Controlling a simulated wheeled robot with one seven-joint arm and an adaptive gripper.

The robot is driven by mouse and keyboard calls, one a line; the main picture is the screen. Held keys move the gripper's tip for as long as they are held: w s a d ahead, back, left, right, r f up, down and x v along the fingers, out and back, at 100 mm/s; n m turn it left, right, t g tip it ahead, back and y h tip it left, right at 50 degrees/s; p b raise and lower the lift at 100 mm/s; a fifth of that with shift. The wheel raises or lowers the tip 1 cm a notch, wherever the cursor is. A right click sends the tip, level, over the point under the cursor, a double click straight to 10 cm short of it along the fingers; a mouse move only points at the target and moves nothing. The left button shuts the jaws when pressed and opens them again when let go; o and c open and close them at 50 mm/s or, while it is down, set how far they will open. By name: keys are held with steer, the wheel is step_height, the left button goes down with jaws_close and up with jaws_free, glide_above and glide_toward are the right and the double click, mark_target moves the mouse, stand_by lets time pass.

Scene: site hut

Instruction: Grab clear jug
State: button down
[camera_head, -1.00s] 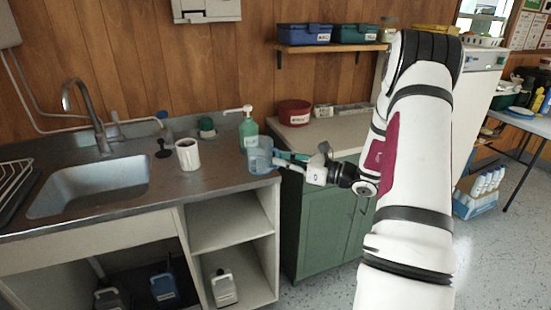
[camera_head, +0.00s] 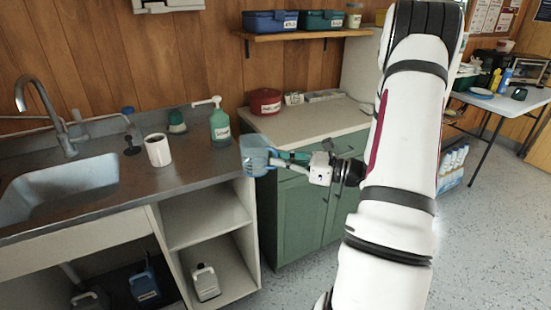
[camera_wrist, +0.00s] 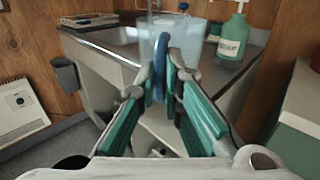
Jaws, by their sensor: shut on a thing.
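The clear jug (camera_head: 256,157) is see-through with a bluish tint and has a blue handle. My gripper (camera_head: 281,158) is shut on the handle, coming from the right. The jug appears upright, in front of the right end of the metal counter (camera_head: 200,175). In the wrist view the jug (camera_wrist: 190,35) is straight ahead, with its blue handle (camera_wrist: 160,68) between the green-padded fingers (camera_wrist: 166,78). The jug's base is partly hidden there by the fingers, and its clearance from the counter is hard to judge.
A white mug (camera_head: 158,150) and a green pump bottle (camera_head: 220,124) stand on the counter, left of the jug. A green cabinet (camera_head: 300,210) with a red tin (camera_head: 265,101) on top is behind my gripper. Open floor (camera_head: 465,250) lies to the right.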

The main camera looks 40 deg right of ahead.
steer(key=shift+s, duration=0.35)
steer(key=shift+s, duration=0.1)
stand_by(2.2)
